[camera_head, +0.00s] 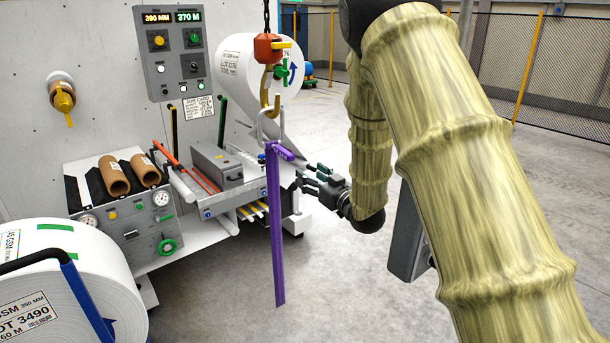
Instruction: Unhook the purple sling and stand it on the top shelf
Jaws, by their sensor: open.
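The purple sling (275,225) hangs down below the golden hook (268,95) of an orange hoist block (268,48). A pale metal loop (262,125) joins its top to the hook. A short purple arm (287,153) sticks out at its upper right. My gripper (308,180) is open, just right of the sling's upper part, with its fingers pointing left towards it. I cannot tell whether a fingertip touches the sling. I see no shelf that I can clearly name as the top shelf.
Behind the sling stands a machine with a grey box (215,165) and a white paper roll (240,75). A control panel (172,55) hangs at upper left. Brown cores (113,175) lie at left above gauges. A large roll (75,265) fills the lower left. Floor below the sling is clear.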

